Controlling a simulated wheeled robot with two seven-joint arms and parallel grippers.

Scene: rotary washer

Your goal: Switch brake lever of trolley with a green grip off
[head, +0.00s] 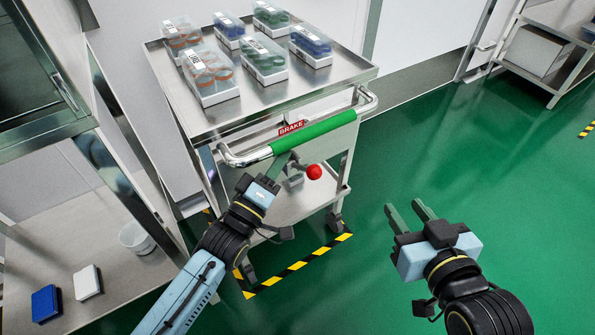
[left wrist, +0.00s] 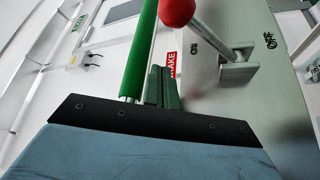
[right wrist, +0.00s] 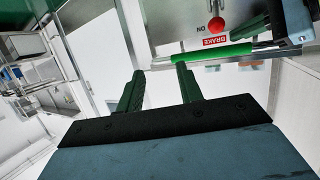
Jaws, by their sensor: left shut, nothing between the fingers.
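The trolley (head: 190,122) has a green grip (head: 314,131) on its push bar and a red BRAKE label (head: 291,128). The brake lever's red ball knob (head: 314,172) sits below the grip. In the left wrist view, the lever's rod (left wrist: 217,40) runs from the red knob (left wrist: 177,10) to a bracket between ON and OFF markings, leaning to the ON side. My left gripper (head: 291,158) is shut and empty, just left of the knob under the grip; contact is not clear. My right gripper (head: 406,208) is open and empty, right of the trolley.
A steel bench (head: 125,282) at left holds a white cup (head: 136,238) and blue and white boxes. Yellow-black floor tape (head: 297,266) borders the trolley.

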